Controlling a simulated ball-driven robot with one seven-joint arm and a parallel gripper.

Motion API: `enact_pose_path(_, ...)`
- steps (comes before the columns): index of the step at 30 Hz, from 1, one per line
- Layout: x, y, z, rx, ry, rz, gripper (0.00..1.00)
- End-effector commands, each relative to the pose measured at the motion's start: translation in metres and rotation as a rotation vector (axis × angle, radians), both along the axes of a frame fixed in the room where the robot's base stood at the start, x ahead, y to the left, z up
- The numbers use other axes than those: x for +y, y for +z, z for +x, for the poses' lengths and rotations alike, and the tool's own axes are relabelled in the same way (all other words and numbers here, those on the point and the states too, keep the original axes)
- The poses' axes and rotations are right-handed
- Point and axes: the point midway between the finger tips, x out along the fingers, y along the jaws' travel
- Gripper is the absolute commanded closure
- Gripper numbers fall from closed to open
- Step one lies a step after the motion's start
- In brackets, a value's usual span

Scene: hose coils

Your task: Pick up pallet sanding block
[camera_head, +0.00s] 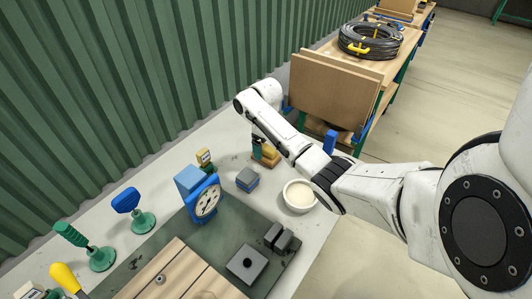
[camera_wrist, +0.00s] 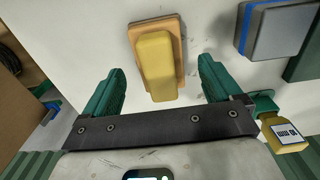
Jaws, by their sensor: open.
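A block with a yellow grip on an orange-tan base, which looks like the sanding block, lies flat on the pale tabletop in the wrist view (camera_wrist: 158,62). It also shows in the head view (camera_head: 266,160), partly hidden by my gripper. My gripper (camera_wrist: 160,78) is open, with green fingers on the left and right of the yellow grip. Pale tabletop shows between each finger and the block, and nothing is held. I cannot tell the exact height of the fingertips above the table.
A grey and blue block (camera_head: 247,179) lies close by, also at the upper right of the wrist view (camera_wrist: 283,28). A small yellow labelled container (camera_head: 204,158), a blue dial gauge (camera_head: 206,200) and a white bowl (camera_head: 299,196) stand around. A brown board (camera_head: 334,90) rises behind.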

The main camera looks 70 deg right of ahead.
Motion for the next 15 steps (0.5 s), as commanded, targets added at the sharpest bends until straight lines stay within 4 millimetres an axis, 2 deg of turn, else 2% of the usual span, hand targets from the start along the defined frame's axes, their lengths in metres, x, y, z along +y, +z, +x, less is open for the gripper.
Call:
enact_pose_path(4,0.000,-0.015,0.000,0.002,-0.001,-0.001,0.08)
enact_pose_path(12,0.000,-0.018,0.000,-0.001,0.001,-0.002,0.08)
enact_pose_path(15,0.000,-0.018,0.000,-0.001,0.001,-0.002,0.17)
